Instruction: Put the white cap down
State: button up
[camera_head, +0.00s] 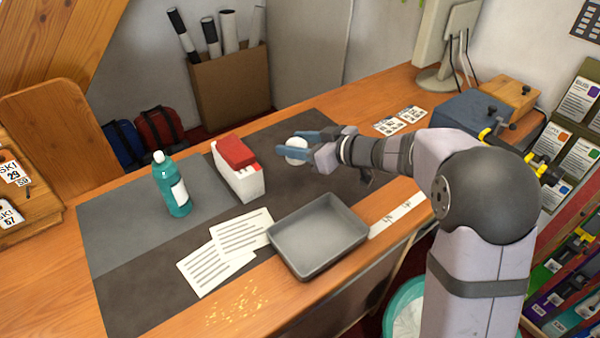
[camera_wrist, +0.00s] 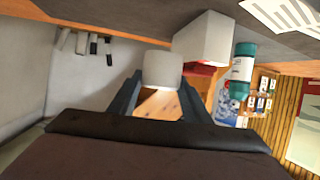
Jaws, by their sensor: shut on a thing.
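The white cap (camera_head: 296,152) is a short, pale cylinder between the fingers of my gripper (camera_head: 298,146), over the dark mat (camera_head: 335,125) right of the box. In the wrist view, which is upside down, the cap (camera_wrist: 162,70) sits between both fingers (camera_wrist: 157,97). My gripper is shut on it. Its flat end lies close to the mat; I cannot tell whether it touches. The fingers partly hide it in the head view.
A white box with a red top (camera_head: 238,170) stands left of the cap. A teal bottle (camera_head: 172,185) stands farther left. A grey tray (camera_head: 318,237) and printed sheets (camera_head: 215,252) lie nearer. Cards (camera_head: 400,120) lie right. The mat behind my gripper is clear.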

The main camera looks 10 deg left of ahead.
jog(key=shift+f, duration=4.95)
jog(key=shift+f, duration=0.1)
jog(key=shift+f, duration=0.35)
jog(key=o, duration=1.1)
jog(key=shift+r, duration=0.5)
jog(key=b+v, duration=0.1)
jog(key=v, duration=1.1)
jog(key=shift+b, duration=0.4)
